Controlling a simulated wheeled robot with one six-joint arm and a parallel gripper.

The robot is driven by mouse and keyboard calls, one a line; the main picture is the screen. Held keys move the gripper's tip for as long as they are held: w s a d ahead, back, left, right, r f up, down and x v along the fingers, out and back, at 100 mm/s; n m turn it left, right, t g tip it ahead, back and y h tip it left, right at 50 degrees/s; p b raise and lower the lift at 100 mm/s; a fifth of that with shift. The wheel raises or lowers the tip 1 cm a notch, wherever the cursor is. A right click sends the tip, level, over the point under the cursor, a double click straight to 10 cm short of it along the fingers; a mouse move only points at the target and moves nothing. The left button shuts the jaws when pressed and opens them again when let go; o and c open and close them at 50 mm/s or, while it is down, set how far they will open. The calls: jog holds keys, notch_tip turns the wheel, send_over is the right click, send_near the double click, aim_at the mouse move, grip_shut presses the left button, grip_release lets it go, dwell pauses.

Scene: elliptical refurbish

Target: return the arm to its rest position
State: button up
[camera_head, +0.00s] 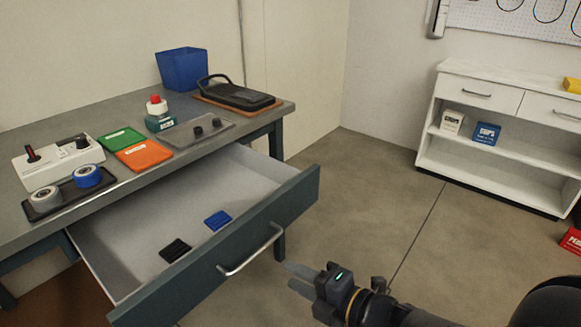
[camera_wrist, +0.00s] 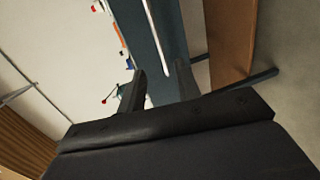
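My gripper (camera_head: 290,276) is in the lower middle of the head view, in front of the open drawer (camera_head: 297,207) and to the right of its metal handle (camera_head: 250,250). Its two grey fingers point left and are spread apart, with nothing between them. In the wrist view, the two dark fingers of my gripper (camera_wrist: 195,85) stand wide apart, with the drawer front (camera_wrist: 150,45) beyond them. A gap seems to show between the fingers and the handle. My arm reaches in from the lower right.
The drawer juts out from the workbench (camera_head: 110,110) and holds a black pad (camera_head: 175,250) and a blue pad (camera_head: 217,220). Tools and cards lie on the bench. A white shelf unit (camera_head: 500,180) stands at the back right. The floor between is clear.

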jog(key=b+x, duration=0.2)
jog(key=x, duration=0.9)
jog(key=shift+b, duration=0.3)
jog(key=shift+d, duration=0.15)
